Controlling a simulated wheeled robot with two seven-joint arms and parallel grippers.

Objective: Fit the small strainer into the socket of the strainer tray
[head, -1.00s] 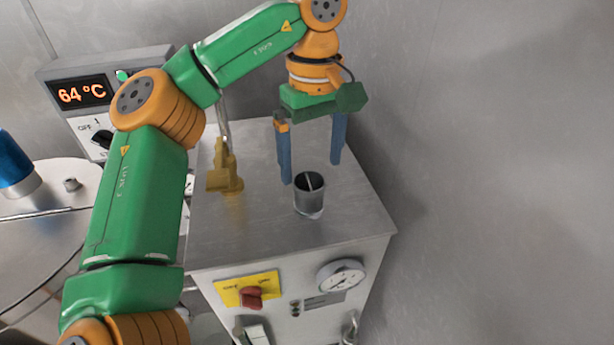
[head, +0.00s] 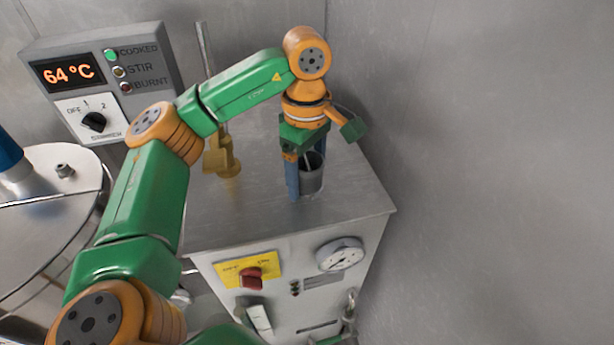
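I cannot make out the small strainer or the strainer tray by name in the head view. A small dark grey cup (head: 313,180) stands upright on the metal cabinet top, with a thin light rod inside it. My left gripper (head: 305,185) points down at the cup with blue fingers apart. One finger is at the cup's left front side and the other shows behind its rim. I cannot tell whether either finger touches the cup. The far fingertip is hidden. My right gripper is not in view.
A yellow-brown fitting (head: 222,160) with an upright rod stands left of the cup on the cabinet top (head: 240,220). A control box (head: 100,80) reading 64 °C and a round metal vessel (head: 50,225) are at the left. The cabinet front has a red switch (head: 251,279) and a gauge (head: 340,255).

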